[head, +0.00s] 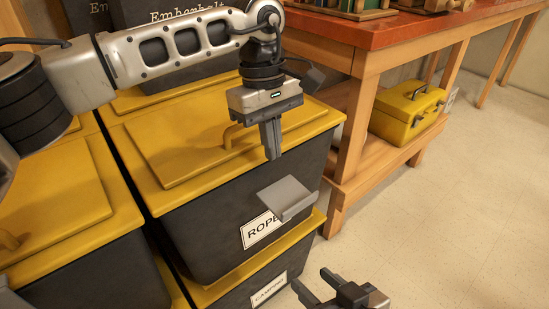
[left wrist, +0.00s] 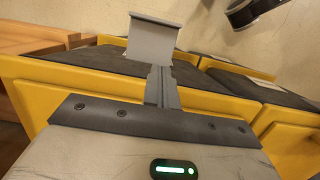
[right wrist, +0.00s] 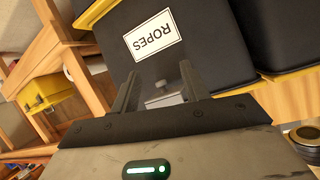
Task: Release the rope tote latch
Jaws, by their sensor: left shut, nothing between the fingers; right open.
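The rope tote (head: 215,225) is a dark bin with a yellow lid (head: 170,150) and a white label (head: 262,231) reading ROPES, which also shows in the right wrist view (right wrist: 153,36). Its grey latch plate (head: 289,196) juts out at a slant from the front wall, above the label. The latch also shows in the left wrist view (left wrist: 152,40). My left gripper (head: 272,154) is shut and empty, pointing down over the lid's front edge, behind and above the latch. My right gripper (head: 314,282) is open and empty, low in front of the tote, right of the label.
Another labelled tote (head: 262,290) sits beneath the rope tote. More yellow-lidded totes (head: 50,200) stand at left and behind. A red-topped workbench (head: 360,30) stands at right, with a yellow toolbox (head: 405,108) on its lower shelf. The floor (head: 450,210) at right is clear.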

